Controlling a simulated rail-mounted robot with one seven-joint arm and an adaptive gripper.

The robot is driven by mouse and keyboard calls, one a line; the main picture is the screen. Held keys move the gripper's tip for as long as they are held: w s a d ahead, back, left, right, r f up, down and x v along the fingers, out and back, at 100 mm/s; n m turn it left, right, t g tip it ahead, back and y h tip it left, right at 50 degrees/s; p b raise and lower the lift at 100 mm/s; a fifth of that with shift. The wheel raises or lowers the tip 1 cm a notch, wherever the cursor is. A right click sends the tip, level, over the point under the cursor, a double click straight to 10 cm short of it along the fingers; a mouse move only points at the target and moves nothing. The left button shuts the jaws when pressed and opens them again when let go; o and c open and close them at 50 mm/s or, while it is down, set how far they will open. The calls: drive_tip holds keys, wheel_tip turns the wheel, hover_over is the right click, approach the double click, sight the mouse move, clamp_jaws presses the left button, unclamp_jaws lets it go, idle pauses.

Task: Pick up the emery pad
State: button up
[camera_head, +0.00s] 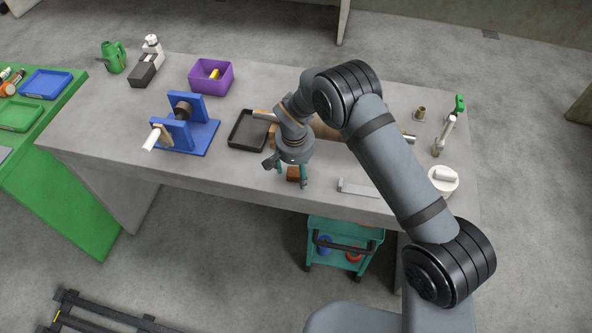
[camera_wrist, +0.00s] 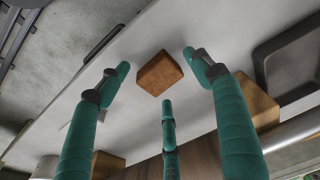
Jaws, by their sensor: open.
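A small brown block (camera_head: 294,174), which I take to be the emery pad, lies on the grey workbench (camera_head: 235,175) near its front edge. In the wrist view the emery pad (camera_wrist: 160,73) sits between and beyond the fingertips, with clear space around it. My gripper (camera_head: 293,180) points down over the pad, its teal fingers spread open and empty. In the wrist view my gripper (camera_wrist: 158,76) has two fingers at the sides and one at the lower middle. Part of the pad is hidden by the fingers in the head view.
A black tray (camera_head: 235,143) lies left of my gripper, with a blue stand (camera_head: 205,137) further left. A grey metal bar (camera_head: 358,189) lies to the right, and a white round container (camera_head: 443,180) stands beyond it. A wooden block (camera_wrist: 258,103) is close to one finger.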

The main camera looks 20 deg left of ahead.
drive_tip(key=shift+f, duration=0.3)
drive_tip(key=shift+c, duration=0.9)
drive_tip(key=c, duration=1)
